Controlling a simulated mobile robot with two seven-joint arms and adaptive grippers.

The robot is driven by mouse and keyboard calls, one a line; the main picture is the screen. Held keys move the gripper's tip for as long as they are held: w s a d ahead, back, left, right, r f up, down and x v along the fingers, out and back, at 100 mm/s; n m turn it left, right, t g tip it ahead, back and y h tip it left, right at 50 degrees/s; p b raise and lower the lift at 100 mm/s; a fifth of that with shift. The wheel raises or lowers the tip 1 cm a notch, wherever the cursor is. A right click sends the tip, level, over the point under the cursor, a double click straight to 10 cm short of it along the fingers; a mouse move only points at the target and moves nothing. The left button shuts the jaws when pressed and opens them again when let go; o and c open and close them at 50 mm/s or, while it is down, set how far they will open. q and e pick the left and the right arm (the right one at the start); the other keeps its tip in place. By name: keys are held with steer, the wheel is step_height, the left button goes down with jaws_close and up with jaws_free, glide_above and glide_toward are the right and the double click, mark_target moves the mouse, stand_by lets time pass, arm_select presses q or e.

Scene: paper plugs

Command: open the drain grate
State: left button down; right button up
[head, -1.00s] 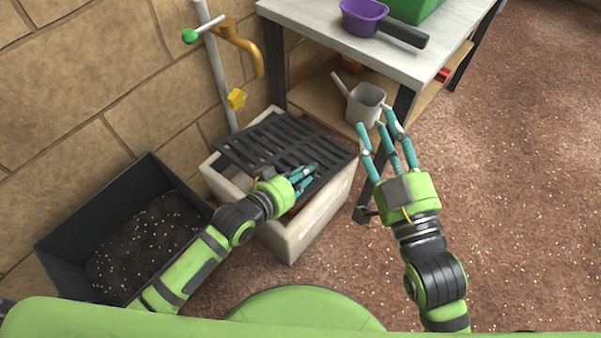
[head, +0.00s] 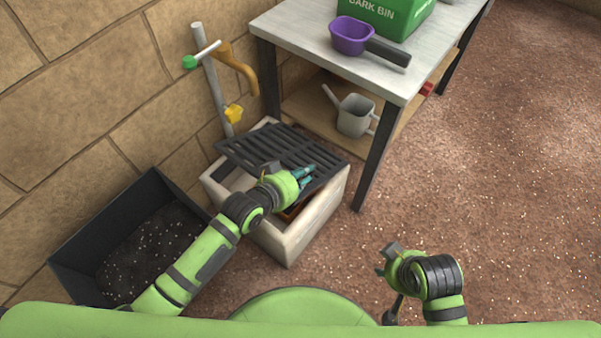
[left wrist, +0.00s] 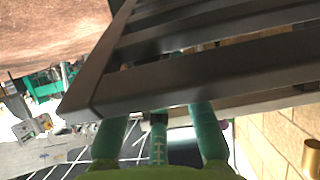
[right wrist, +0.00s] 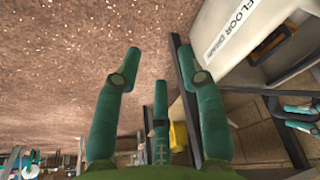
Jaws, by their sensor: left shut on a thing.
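The dark slatted drain grate (head: 268,143) lies tilted over the top of the pale floor drain box (head: 318,218), with its near edge raised and part of the opening showing. My left gripper (head: 306,177) is shut on the grate's near edge. In the left wrist view the grate (left wrist: 205,55) fills the upper part, with the teal fingers (left wrist: 160,115) against its edge. My right gripper is low at the right, its fingers mostly hidden in the head view. In the right wrist view its fingers (right wrist: 155,75) are spread and empty, beside the box's labelled side (right wrist: 235,40).
A black trough of soil (head: 150,245) stands left of the box. A tap pipe (head: 212,85) rises behind it. The right floor is clear.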

arm_select(q)
steer(key=w+r+p, duration=0.1)
steer(key=r+p, duration=0.1)
steer(key=shift+w+d+r+p, duration=0.15)
steer(key=shift+w+p, duration=0.2)
steer(key=shift+w, duration=0.05)
steer(key=p, duration=0.1)
steer(key=w+d+r+g+y+p, duration=0.1)
steer(key=shift+w+r+p, duration=0.2)
steer(key=shift+r+p, duration=0.1)
steer(key=shift+p, duration=0.1)
steer(key=shift+w+d+r+g+p, duration=0.4)
steer(key=shift+w+r+g+p, duration=0.15)
steer(key=shift+p, duration=0.45)
steer(key=shift+w+d+r+g+y+p, duration=0.25)
steer(key=shift+w+d+r+y+p, duration=0.3)
steer(key=shift+w+p, duration=0.35)
arm_select(e)
step_height(320, 180, down, 15)
steer(key=s+t, duration=0.1)
steer(key=shift+d+f+n, duration=0.2)
steer(key=shift+d+n, duration=0.1)
steer(key=shift+d, duration=0.15)
arm_select(q)
steer(key=c, duration=1.2)
jaws_free()
steer(key=shift+s+f, duration=0.15)
steer(key=shift+s+d, duration=0.1)
steer(key=shift+s, duration=0.05)
